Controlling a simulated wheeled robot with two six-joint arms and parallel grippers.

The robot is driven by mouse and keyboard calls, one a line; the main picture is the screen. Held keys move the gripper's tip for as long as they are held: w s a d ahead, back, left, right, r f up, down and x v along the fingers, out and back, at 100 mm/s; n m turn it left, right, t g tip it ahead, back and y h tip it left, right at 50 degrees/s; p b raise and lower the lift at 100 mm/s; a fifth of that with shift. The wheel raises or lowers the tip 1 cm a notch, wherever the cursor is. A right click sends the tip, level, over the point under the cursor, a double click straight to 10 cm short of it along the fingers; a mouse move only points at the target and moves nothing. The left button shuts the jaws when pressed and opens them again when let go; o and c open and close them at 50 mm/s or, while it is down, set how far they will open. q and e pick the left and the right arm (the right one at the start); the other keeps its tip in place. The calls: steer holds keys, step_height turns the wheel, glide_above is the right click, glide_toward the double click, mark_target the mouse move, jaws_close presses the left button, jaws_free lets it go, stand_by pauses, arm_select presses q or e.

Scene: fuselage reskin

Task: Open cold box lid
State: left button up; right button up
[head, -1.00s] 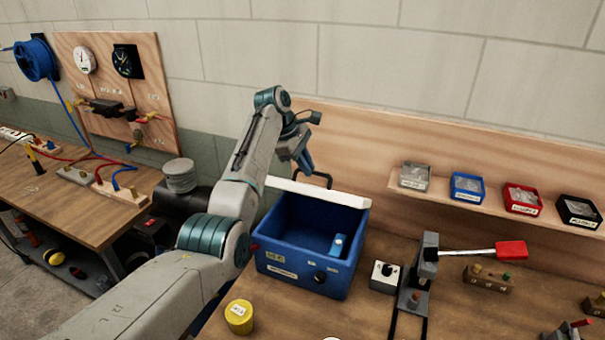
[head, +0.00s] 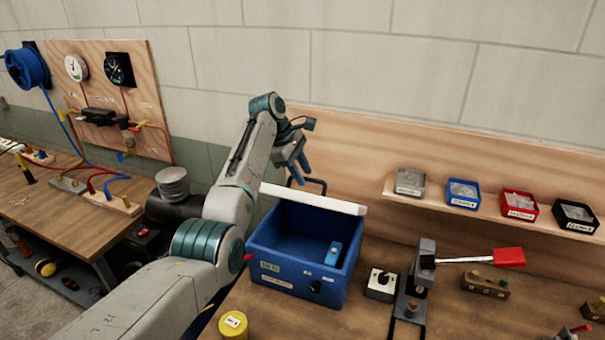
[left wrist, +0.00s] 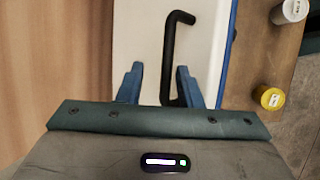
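The cold box (head: 268,279) is a blue bin on the bench, and its inside shows from above. Its white lid (head: 330,202) stands raised along the back edge, seen nearly edge-on, with a black handle (head: 318,183) on its far side. My left gripper (head: 300,176) is behind the lid near the handle. In the left wrist view, the fingers of my left gripper (left wrist: 160,68) are apart, with the black handle (left wrist: 168,60) running between them over the white lid (left wrist: 212,45). I see no clear grip on it. My right gripper is not in view.
A small blue item (head: 333,254) is inside the box. A yellow tin (head: 233,324) stands in front. A switch box (head: 380,284) and a red-handled lever press (head: 420,280) are at the right. Labelled bins sit on the shelf (head: 470,205).

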arm_select(q)
steer(key=b+v, duration=0.4)
steer(key=v, duration=0.6)
steer(key=shift+w+b, duration=0.2)
steer(key=shift+b, duration=0.1)
